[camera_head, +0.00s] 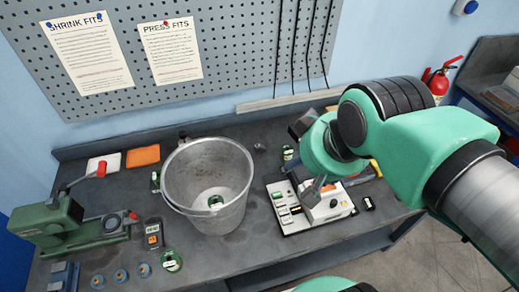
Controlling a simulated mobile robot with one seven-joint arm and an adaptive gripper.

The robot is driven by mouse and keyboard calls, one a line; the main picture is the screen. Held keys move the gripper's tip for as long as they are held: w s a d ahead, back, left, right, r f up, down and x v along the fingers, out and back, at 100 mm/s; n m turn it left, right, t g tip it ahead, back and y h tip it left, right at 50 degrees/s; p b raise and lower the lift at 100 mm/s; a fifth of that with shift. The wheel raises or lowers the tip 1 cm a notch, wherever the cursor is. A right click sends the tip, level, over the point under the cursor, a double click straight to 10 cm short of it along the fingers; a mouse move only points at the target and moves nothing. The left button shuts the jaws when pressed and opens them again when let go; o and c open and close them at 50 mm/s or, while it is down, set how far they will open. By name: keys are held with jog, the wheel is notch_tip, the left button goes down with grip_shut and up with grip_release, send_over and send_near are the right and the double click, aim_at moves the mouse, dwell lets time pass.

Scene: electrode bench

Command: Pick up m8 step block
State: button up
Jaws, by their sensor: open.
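I cannot tell for sure which thing is the m8 step block; small dark and green pieces lie in and around a white tray (308,223), too small to identify. My gripper (314,190) is open above the back of this tray, pointing down, and seems to hold nothing. My arm comes in from the right and hides part of the bench behind the tray. A small black piece (368,204) lies on the bench just right of the tray.
A metal bucket (207,165) with a green-labelled item inside stands left of the tray. A green press (60,224), a handheld meter (153,236), an orange cloth (143,156) and several blue round parts lie farther left. A pegboard (230,50) rises behind.

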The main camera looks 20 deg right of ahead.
jog(key=w+g, duration=0.1)
jog(key=w, duration=1)
jog(key=n+g, duration=0.2)
jog(key=g, duration=0.1)
send_over(261, 148)
notch_tip(261, 148, down, 26)
jog(key=r, duration=0.1)
jog(key=shift+s+d+f, duration=0.1)
jog(key=shift+d+f, duration=0.15)
jog(key=shift+d, duration=0.1)
jog(key=shift+w+a+f+b, duration=0.1)
jog(key=shift+w+f+b, duration=0.15)
jog(key=shift+f, duration=1.15)
jog(key=shift+w+f+b, duration=0.15)
jog(key=shift+f+b, duration=0.1)
jog(key=shift+f, duration=1.2)
jog(key=shift+w+a+f+b, duration=0.1)
jog(key=shift+w+f+b, duration=0.15)
jog(key=shift+f, duration=1.15)
